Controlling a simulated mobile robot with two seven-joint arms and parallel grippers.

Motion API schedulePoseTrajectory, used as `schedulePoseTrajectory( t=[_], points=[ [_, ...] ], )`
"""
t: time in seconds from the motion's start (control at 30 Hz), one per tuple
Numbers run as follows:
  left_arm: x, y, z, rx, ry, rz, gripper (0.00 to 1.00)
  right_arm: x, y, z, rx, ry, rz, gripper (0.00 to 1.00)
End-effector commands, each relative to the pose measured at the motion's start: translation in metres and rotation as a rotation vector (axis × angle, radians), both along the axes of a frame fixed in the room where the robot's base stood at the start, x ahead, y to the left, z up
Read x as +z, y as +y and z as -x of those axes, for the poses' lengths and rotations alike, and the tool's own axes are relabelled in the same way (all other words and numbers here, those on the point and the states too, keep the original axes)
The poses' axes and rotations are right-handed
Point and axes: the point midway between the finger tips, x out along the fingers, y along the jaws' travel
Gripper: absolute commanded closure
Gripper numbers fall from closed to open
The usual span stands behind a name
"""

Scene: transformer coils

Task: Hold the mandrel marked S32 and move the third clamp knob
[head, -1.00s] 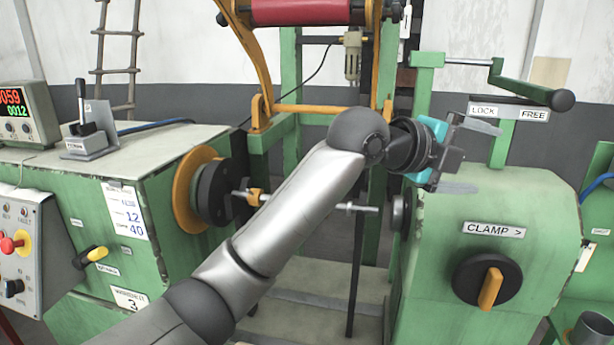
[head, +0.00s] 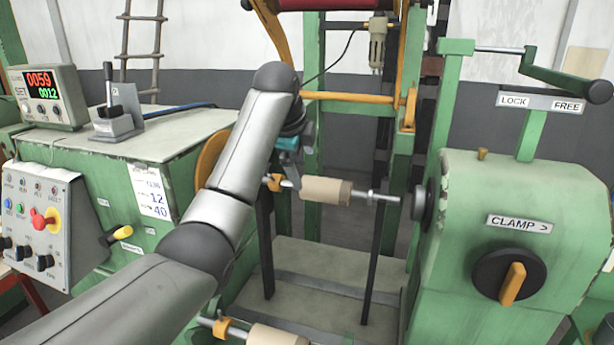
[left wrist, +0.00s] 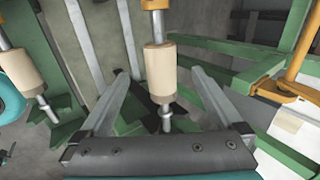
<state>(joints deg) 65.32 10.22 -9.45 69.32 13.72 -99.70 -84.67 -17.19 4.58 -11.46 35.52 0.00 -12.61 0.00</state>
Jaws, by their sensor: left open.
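A mandrel (head: 326,190) with a tan cylinder, steel rod and orange collar lies level between the left machine and the green clamp housing. It also shows in the left wrist view (left wrist: 159,72), between my left gripper's two spread fingers. My left gripper (left wrist: 159,78) is open; its fingers stand apart from the tan cylinder on both sides. In the head view my arm hides most of it. A second tan mandrel (head: 275,336) shows at the bottom edge. No S32 mark is readable on either. The black clamp knob (head: 510,277) with its orange grip sits under the CLAMP plate.
A crank handle (head: 560,75) stands above the LOCK/FREE plate (head: 541,102) at right. A control box (head: 45,230) with a red button is at left, below a counter display (head: 46,96). An orange bar frame (head: 355,96) crosses behind the mandrel.

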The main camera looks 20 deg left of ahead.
Motion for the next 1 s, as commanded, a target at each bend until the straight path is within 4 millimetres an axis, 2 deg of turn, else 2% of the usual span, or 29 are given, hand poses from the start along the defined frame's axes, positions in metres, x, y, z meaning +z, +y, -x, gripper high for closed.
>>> schedulePoseTrajectory(
  t=[0.3, 0.53, 1.0],
  points=[
    [-0.043, -0.001, -0.027, -0.004, 0.004, 0.000, 0.00, 0.000, 0.000, 0.000, 0.000, 0.000, 0.000, 0.00],
    [-0.066, -0.001, -0.042, -0.002, 0.002, 0.000, 0.00, 0.000, 0.000, 0.000, 0.000, 0.000, 0.000, 0.00],
    [-0.088, -0.001, -0.059, -0.004, -0.002, 0.000, 0.00, 0.000, 0.000, 0.000, 0.000, 0.000, 0.000, 0.00]
  ],
)
